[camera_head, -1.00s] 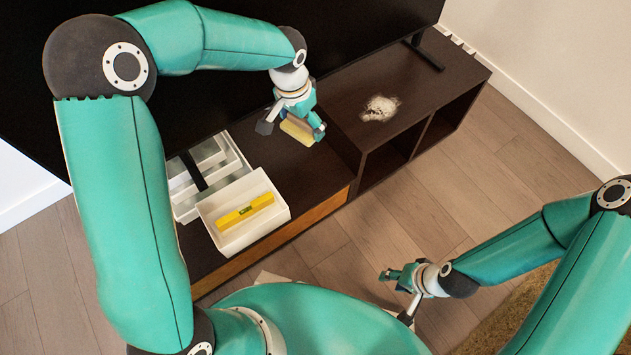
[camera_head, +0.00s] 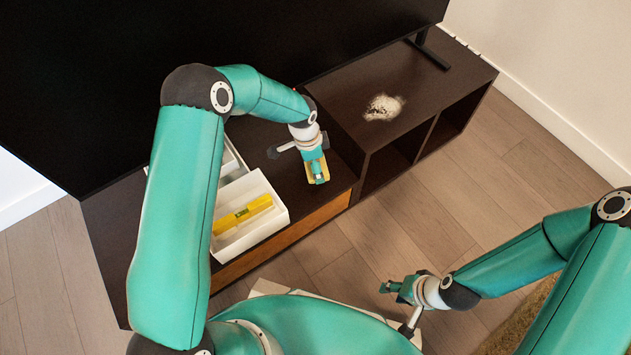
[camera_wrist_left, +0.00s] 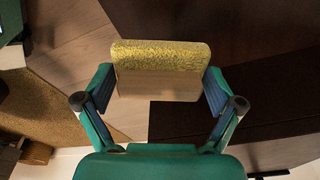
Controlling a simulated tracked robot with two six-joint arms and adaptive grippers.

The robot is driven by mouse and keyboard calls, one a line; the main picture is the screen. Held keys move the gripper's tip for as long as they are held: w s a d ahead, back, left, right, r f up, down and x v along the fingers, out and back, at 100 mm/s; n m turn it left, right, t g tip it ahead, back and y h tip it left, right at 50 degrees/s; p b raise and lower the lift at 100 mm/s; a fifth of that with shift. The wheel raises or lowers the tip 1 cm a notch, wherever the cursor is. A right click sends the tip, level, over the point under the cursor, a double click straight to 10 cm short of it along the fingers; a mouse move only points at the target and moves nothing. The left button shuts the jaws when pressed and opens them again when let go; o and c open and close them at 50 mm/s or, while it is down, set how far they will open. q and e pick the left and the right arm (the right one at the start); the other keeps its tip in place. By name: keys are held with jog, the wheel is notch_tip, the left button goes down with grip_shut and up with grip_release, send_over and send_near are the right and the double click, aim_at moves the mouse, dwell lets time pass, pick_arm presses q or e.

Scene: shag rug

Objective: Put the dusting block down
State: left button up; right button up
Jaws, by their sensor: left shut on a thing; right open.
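The dusting block (camera_wrist_left: 158,72) has a speckled yellow face and a paler, wood-like part in the left wrist view. My left gripper (camera_wrist_left: 158,90) is shut on it, one finger at each end. In the head view, my left gripper (camera_head: 314,172) is over the front part of the dark cabinet top (camera_head: 285,190), with a yellow bit of the block (camera_head: 324,178) showing beside it. Whether the block touches the cabinet top is hard to tell. My right gripper (camera_head: 398,303) is open and empty, low over the floor at right.
A white open box (camera_head: 280,222) holding a yellow level (camera_head: 241,214) stands on the cabinet, left of my left gripper. A pale dust patch (camera_head: 383,107) lies on the higher shelf unit (camera_head: 350,100) behind. A large black screen (camera_head: 130,80) rises at the back.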

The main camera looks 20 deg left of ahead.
aim_at(309, 167)
pick_arm(q)
notch_tip(309, 167, down, 8)
jog(key=shift+f+b, duration=0.1)
jog(key=shift+b, duration=1)
jog(key=shift+f, duration=0.1)
jog(key=o, duration=0.9)
jog(key=shift+c, duration=0.2)
jog(key=shift+r, duration=0.55)
jog(key=r+p, duration=0.1)
jog(key=r, duration=0.2)
jog(key=a+r+p, duration=0.1)
jog(key=r+p, duration=0.1)
jog(key=r, duration=0.2)
jog(key=r+p, duration=0.1)
jog(key=r, duration=0.3)
jog(key=shift+s+a, duration=0.3)
jog(key=shift+s, duration=0.1)
